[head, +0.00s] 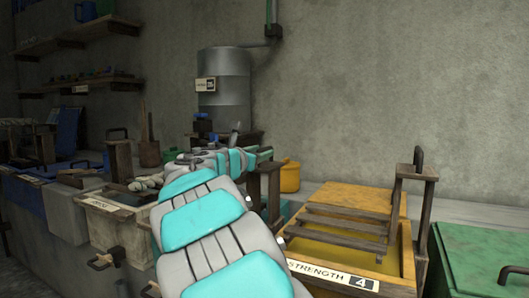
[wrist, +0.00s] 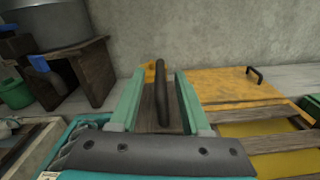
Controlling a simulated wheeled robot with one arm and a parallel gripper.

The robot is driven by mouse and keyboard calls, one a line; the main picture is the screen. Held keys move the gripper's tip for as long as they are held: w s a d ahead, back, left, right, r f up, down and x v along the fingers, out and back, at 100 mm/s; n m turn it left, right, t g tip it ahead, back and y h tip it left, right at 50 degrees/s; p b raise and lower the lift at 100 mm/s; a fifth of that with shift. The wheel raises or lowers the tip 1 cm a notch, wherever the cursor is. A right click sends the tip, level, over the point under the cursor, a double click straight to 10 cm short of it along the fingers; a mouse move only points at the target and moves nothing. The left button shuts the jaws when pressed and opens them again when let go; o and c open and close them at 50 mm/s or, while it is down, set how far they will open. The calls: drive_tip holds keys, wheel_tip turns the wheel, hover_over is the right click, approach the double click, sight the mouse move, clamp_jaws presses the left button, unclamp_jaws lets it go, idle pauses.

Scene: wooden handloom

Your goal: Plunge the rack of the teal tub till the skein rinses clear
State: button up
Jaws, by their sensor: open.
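My gripper (wrist: 160,76) is open in the wrist view, its two pale green fingers on either side of a dark upright handle (wrist: 161,95). A teal edge (wrist: 84,124), probably the tub's, shows at lower left. In the head view my grey and turquoise arm covers most of that tub.
A yellow tub (head: 407,250) labelled "STRENGTH 4" with its own wooden rack (head: 345,220) stands to the right, and a green lidded tub (head: 480,250) beyond it. A pale tub (head: 103,225) stands left of my arm. A metal tank (head: 224,85) stands behind, by the wall.

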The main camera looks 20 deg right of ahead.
drive_tip(key=shift+x, duration=1.25)
drive_tip(key=shift+c, duration=0.4)
clamp_jaws()
